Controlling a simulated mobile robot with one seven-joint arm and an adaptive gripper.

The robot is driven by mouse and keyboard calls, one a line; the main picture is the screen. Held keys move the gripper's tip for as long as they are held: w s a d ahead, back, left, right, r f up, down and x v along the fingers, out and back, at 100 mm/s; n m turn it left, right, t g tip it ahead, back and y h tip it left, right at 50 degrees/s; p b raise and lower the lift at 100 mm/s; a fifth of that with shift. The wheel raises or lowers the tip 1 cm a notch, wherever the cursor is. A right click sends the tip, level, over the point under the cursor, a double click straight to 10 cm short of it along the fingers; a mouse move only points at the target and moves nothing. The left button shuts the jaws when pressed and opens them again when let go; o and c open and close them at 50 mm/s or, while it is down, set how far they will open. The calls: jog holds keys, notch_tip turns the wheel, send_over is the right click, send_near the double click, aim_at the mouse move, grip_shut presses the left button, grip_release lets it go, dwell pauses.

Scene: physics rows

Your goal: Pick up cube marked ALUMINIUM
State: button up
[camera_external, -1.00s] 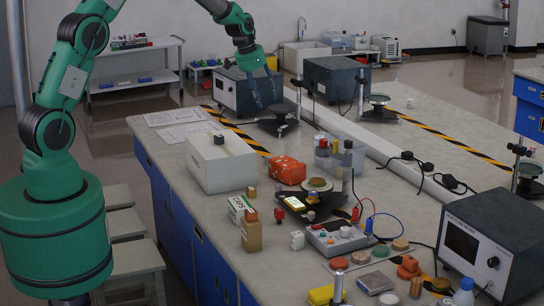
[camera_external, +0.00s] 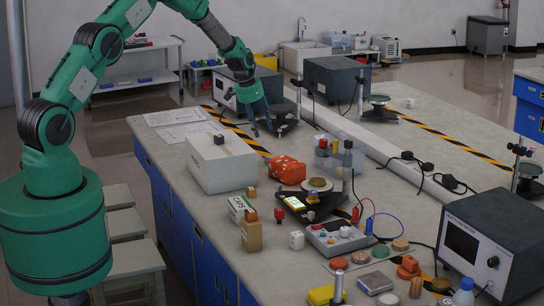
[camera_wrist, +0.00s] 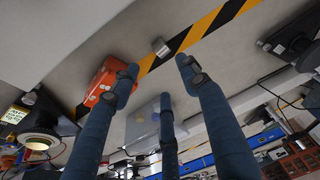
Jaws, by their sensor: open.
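My gripper (camera_external: 264,126) hangs open and empty above the bench, behind the orange packet. In the wrist view its spread blue-grey fingers (camera_wrist: 160,74) have nothing between them. A small grey metallic block (camera_wrist: 160,47) shows beyond the fingertips, against the striped tape and apart from the fingers. In the outside view a small dark grey cube (camera_external: 219,139) appears on top of the white box (camera_external: 222,163); I cannot tell whether it is the same block. A white cube (camera_external: 297,240) stands farther forward on the bench. No ALUMINIUM marking is readable.
The orange packet (camera_external: 287,169) lies beside the white box and shows at left in the wrist view (camera_wrist: 103,82). A clear bin with bottles (camera_external: 338,160) stands to its right. A grey instrument (camera_external: 240,90) is behind my gripper. Striped tape (camera_wrist: 205,25) crosses the bench.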

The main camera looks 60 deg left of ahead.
jog(key=shift+f, duration=0.15)
send_over(269, 157)
jog(key=s, duration=0.2)
jog(key=shift+w+d+f, duration=0.1)
jog(key=shift+f, duration=1.9)
jog(key=shift+d+f, duration=0.1)
jog(key=shift+f, duration=1.85)
jog(key=shift+f, duration=0.1)
jog(key=shift+x, duration=2.5)
jog(key=shift+w+a, duration=0.1)
jog(key=shift+a, duration=0.05)
jog(key=c, duration=1.1)
